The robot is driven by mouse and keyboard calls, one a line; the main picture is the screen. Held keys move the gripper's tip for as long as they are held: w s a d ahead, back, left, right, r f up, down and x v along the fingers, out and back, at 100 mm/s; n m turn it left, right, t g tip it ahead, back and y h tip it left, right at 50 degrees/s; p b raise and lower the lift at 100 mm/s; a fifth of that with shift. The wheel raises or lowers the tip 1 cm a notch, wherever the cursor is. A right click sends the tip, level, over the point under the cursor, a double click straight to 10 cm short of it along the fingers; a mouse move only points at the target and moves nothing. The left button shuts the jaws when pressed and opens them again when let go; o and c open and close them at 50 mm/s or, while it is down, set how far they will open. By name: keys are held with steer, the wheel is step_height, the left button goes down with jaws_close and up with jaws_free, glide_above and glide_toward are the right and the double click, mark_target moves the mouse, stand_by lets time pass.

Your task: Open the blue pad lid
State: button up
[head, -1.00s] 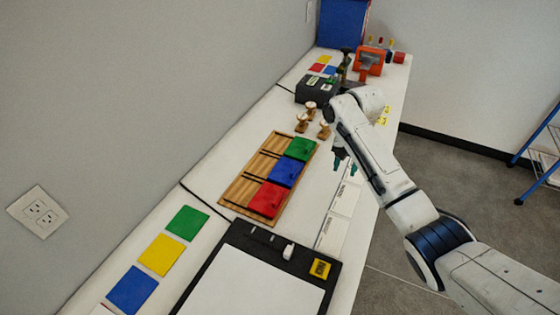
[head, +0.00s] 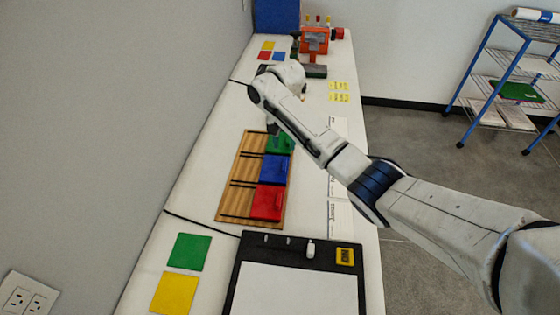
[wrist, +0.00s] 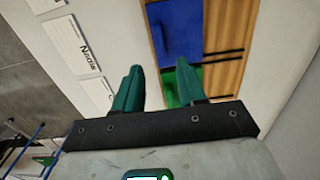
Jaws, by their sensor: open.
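The wooden board (head: 240,178) holds a row of green, blue and red pad lids. The blue pad lid (head: 274,169) lies flat in the middle, between the green lid (head: 281,145) and the red lid (head: 267,203). In the wrist view the blue lid (wrist: 175,30) is beyond my fingertips. My gripper (wrist: 161,75) is open and empty, with two teal fingers. It hovers over or near the green lid, whose surface shows between and behind the fingers in the wrist view. The arm hides much of the gripper in the head view.
A black clipboard with white paper (head: 295,290) lies nearer than the board. Green (head: 188,251) and yellow (head: 174,293) squares lie at its left. White labelled cards run along the table's right side. An orange machine (head: 314,40) stands at the far end.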

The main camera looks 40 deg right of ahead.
mark_target(284, 164)
step_height(284, 164, down, 9)
steer(key=shift+f, duration=0.2)
steer(key=shift+c, duration=0.4)
jaws_close()
stand_by(0.4)
